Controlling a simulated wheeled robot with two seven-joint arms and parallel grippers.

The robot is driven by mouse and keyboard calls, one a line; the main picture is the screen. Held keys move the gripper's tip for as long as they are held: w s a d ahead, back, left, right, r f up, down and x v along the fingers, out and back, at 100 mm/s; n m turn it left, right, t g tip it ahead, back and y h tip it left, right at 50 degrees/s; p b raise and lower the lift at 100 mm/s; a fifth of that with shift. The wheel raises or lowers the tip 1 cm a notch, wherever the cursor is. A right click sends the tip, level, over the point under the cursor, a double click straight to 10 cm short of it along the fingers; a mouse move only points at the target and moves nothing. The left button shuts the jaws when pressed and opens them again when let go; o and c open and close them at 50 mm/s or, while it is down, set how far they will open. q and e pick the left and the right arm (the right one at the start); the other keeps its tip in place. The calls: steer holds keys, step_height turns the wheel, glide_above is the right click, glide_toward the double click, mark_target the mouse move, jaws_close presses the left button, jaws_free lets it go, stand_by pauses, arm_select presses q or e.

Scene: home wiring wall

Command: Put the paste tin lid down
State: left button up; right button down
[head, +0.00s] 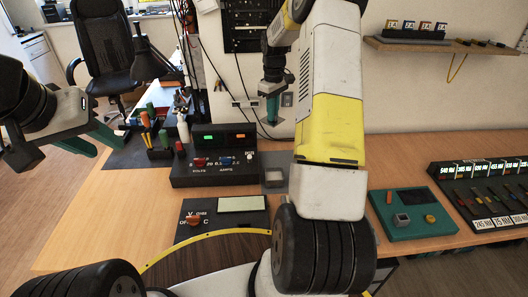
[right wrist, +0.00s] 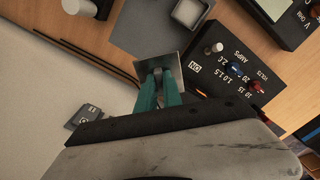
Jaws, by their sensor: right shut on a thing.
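The paste tin lid (right wrist: 160,68), a thin grey square plate, is between the teal fingertips of my right gripper (right wrist: 158,88). It is tilted and held above the bench. In the head view my right gripper (head: 272,108) points down in front of the wall, and the lid (head: 270,131) shows at its tips. An open square grey tin (right wrist: 190,12) stands on a dark grey mat (right wrist: 146,32); it also shows in the head view (head: 275,177), left of my right arm. My left gripper (head: 100,142) is open and empty at the left, above the floor and bench edge.
A black power supply (head: 214,157) and a meter (head: 220,215) stand left of the tin. Tools and a holder (head: 160,140) are further left. A teal device (head: 412,213) and a labelled rack (head: 485,190) stand right. Bare bench wood (head: 115,200) lies at the left front.

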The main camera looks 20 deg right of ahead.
step_height(320, 180, down, 18)
steer(key=shift+d+r, duration=0.1)
steer(key=shift+r, duration=0.05)
stand_by(0.3)
steer(key=c, duration=1.5)
jaws_free()
